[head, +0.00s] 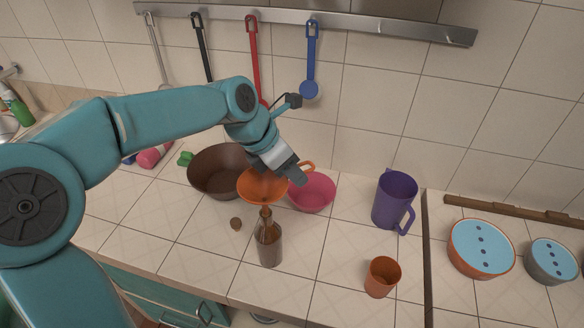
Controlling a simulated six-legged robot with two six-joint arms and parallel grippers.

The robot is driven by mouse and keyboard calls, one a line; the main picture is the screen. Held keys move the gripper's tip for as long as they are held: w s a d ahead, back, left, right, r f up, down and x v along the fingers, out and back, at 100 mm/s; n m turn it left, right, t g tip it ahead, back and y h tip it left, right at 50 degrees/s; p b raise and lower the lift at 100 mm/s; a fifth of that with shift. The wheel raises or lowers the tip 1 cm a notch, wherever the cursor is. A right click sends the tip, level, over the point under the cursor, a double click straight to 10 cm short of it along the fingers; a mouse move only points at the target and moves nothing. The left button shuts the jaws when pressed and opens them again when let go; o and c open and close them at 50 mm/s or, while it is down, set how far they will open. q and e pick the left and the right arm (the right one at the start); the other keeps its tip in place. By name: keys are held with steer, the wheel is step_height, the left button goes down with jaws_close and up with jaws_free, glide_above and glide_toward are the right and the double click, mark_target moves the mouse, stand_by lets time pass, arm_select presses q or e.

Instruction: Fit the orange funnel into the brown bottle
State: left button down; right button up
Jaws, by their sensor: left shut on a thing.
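The orange funnel (262,187) is in the middle of the head view, wide mouth up. My left gripper (284,177) is shut on the funnel at its right rim. The brown bottle (269,246) stands upright on the tiled counter directly below the funnel. The funnel's narrow end meets the bottle's neck in the picture; I cannot tell whether the spout is inside the opening or in front of it. My right gripper is not in view.
A small brown cap (236,224) lies left of the bottle. A brown bowl (218,171) and a pink bowl (314,193) stand behind. A purple pitcher (394,200) and an orange cup (382,277) stand to the right. Utensils hang from a wall rail (380,24).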

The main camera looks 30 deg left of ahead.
arm_select(q)
steer(key=shift+f+b, duration=1.35)
steer(key=shift+f, duration=0.75)
steer(key=c, duration=0.7)
jaws_free()
steer(key=shift+c, duration=0.2)
steer(key=v, duration=1.6)
steer(key=shift+s+r, duration=0.15)
steer(key=shift+s, duration=0.05)
